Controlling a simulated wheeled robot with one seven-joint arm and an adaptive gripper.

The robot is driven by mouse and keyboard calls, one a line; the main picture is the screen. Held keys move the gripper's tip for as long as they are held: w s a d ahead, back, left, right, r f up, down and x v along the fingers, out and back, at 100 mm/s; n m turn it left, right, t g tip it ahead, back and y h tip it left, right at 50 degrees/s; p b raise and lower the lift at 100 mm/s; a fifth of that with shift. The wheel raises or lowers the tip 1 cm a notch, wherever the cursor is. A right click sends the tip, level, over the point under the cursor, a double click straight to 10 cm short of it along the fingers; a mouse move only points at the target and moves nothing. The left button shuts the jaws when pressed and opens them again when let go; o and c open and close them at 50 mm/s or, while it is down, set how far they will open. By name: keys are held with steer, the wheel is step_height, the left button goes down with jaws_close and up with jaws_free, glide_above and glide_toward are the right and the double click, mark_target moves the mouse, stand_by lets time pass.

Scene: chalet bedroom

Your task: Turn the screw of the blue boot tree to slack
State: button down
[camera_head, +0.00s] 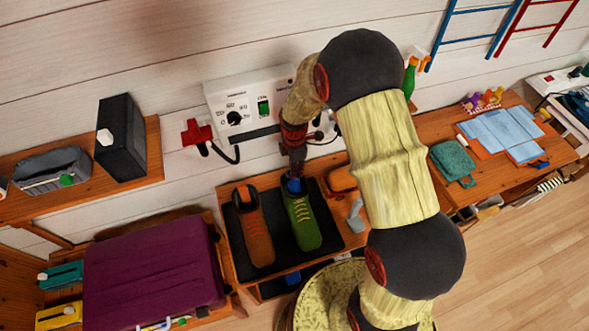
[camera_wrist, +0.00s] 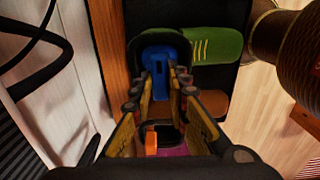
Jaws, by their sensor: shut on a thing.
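The blue boot tree (camera_head: 294,184) sits in the heel opening of a green shoe (camera_head: 304,222) with yellow laces, on a black mat (camera_head: 281,262). In the wrist view the blue boot tree (camera_wrist: 161,55) shows a dark slot and lies just beyond my fingertips, with the green shoe (camera_wrist: 214,45) to its right. My gripper (camera_head: 294,168) points down over the boot tree from above. In the wrist view my gripper (camera_wrist: 160,95) has its two fingers closed in around the boot tree's near part. The screw itself is hidden between the fingers.
A brown shoe (camera_head: 253,228) stands left of the green one. A white control box (camera_head: 246,103) with a knob and a red holder (camera_head: 197,133) are on the wall behind. A purple case (camera_head: 152,270) is at left. A grey-blue item (camera_head: 356,215) lies at right.

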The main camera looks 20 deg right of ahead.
stand_by(0.3)
steer(key=c, duration=1.7)
jaws_free()
step_height(320, 180, up, 12)
